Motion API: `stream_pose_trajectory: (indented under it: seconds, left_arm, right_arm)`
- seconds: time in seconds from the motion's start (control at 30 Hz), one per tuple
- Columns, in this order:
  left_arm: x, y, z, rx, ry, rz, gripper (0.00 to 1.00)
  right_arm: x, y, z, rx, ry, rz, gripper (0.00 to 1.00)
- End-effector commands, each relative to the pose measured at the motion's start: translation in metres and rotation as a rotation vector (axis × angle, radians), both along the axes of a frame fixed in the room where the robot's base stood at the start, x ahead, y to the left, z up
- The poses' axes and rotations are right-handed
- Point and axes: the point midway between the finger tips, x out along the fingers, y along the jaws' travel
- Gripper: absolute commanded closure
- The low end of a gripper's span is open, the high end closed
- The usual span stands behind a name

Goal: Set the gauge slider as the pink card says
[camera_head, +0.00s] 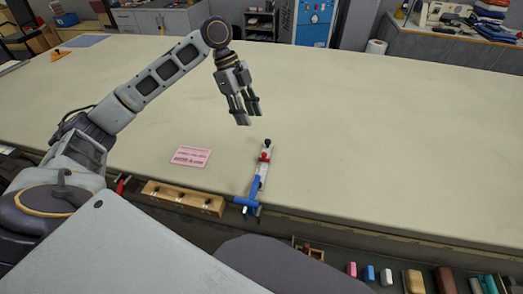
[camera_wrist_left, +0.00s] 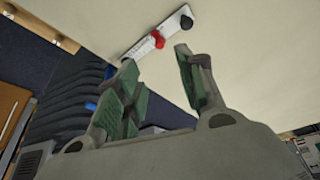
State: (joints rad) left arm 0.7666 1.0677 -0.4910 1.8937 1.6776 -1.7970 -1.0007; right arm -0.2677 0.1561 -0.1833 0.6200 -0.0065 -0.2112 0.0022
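The gauge (camera_head: 260,177) lies near the table's front edge. It has a pale bar, a blue T-shaped end (camera_head: 248,201) at the edge, a red slider (camera_head: 265,156) and a dark knob at the far end (camera_head: 267,143). The pink card (camera_head: 191,157) lies flat to the left of the gauge; its print is too small to read. My left gripper (camera_head: 245,121) is open and empty above the table, beyond the gauge's far end. In the left wrist view the fingers (camera_wrist_left: 158,75) are apart, with the red slider (camera_wrist_left: 158,40) showing past them. My right gripper is not in view.
A wooden rail with knobs (camera_head: 183,198) sits at the table's front edge, left of the gauge. Below the edge at right is a shelf with several colored blocks (camera_head: 387,276). A sewing machine (camera_head: 440,13) stands behind the table. The tabletop is mostly clear.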

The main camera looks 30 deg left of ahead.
Motion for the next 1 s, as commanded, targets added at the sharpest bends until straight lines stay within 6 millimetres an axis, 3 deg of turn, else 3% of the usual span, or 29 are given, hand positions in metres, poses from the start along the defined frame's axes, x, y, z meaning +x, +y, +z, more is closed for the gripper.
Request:
stream_pose_trajectory:
  seconds: [0.23,0.57,1.0]
  left_arm:
    - [0.0,0.0,0.001,0.0,-0.001,0.0,0.62]
    - [0.0,-0.002,-0.006,0.001,0.0,0.0,0.62]
    - [-0.003,-0.021,-0.051,0.0,0.002,-0.001,0.62]
  right_arm:
    - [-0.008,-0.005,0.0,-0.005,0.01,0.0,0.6]
    - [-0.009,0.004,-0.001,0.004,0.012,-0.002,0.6]
    - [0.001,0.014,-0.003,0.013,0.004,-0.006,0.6]
